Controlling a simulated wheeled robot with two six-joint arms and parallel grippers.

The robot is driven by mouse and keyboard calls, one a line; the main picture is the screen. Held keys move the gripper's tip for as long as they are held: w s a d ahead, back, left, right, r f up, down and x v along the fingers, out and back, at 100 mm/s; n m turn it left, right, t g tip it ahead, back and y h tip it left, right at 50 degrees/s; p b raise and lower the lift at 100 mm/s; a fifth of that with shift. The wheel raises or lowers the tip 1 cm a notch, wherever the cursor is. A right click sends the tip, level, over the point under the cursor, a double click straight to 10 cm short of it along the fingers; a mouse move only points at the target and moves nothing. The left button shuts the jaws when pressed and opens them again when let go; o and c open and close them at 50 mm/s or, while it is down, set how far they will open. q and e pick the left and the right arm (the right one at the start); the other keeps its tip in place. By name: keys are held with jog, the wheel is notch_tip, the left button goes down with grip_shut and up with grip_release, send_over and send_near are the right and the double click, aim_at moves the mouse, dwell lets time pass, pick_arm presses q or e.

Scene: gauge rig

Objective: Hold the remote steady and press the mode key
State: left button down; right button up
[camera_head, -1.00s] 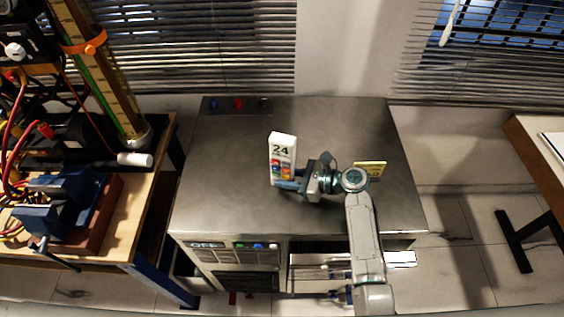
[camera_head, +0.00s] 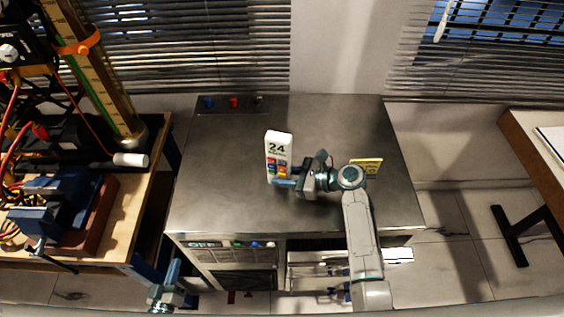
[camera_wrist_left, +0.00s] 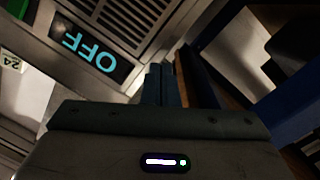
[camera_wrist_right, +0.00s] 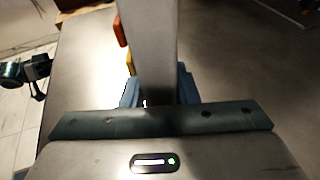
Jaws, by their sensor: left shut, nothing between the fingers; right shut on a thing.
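The remote (camera_head: 279,147) is a white, upright slab with a "24" display and several coloured keys. It stands over the metal cabinet top, and I cannot tell whether its base touches it. My right gripper (camera_head: 284,183) is shut on its lower part. In the right wrist view the remote (camera_wrist_right: 149,40) is seen edge-on between the fingers, with orange and yellow keys sticking out at left. Which key is the mode key cannot be read. My left gripper (camera_head: 174,270) is shut and empty, low in front of the cabinet's left front corner; its closed fingers show in the left wrist view (camera_wrist_left: 162,82).
The metal cabinet (camera_head: 225,205) has a front panel with an OFF display (camera_wrist_left: 92,52) and an open drawer (camera_head: 315,270). A yellow sign (camera_head: 367,166) is beside my right wrist. A cluttered wooden bench (camera_head: 118,235) stands left. The cabinet top left of the remote is clear.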

aim_at(282, 163)
pick_arm(q)
jog(key=d+r+m+t+h, duration=0.2)
jog(key=d+r+h, duration=0.2)
jog(key=r, duration=0.6)
jog(key=d+r+m+t+h, duration=0.2)
jog(key=d+r+h, duration=0.15)
jog(key=r, duration=0.65)
jog(key=w+d+r+m+g+h, duration=0.1)
jog(key=w+d+m+g+h, duration=0.1)
jog(key=d+m+g, duration=0.2)
jog(key=w+d+r+m+g+h, duration=0.2)
jog(key=d+m+g+h, duration=0.1)
jog(key=d+m, duration=0.5)
jog(key=w+d+r+m+g+h, duration=0.2)
jog(key=d+m+g+h, duration=0.1)
jog(key=d+m+g, duration=0.2)
jog(key=shift+w+d+m, duration=0.3)
jog(key=shift+d+m, duration=0.7)
jog(key=shift+m, duration=1.1)
jog(key=shift+w+f, duration=0.1)
jog(key=w+d, duration=0.2)
jog(key=w, duration=0.6)
jog(key=shift+w+d, duration=0.15)
jog(key=shift+d, duration=0.15)
jog(key=shift+w+d, duration=0.1)
jog(key=shift+w, duration=0.25)
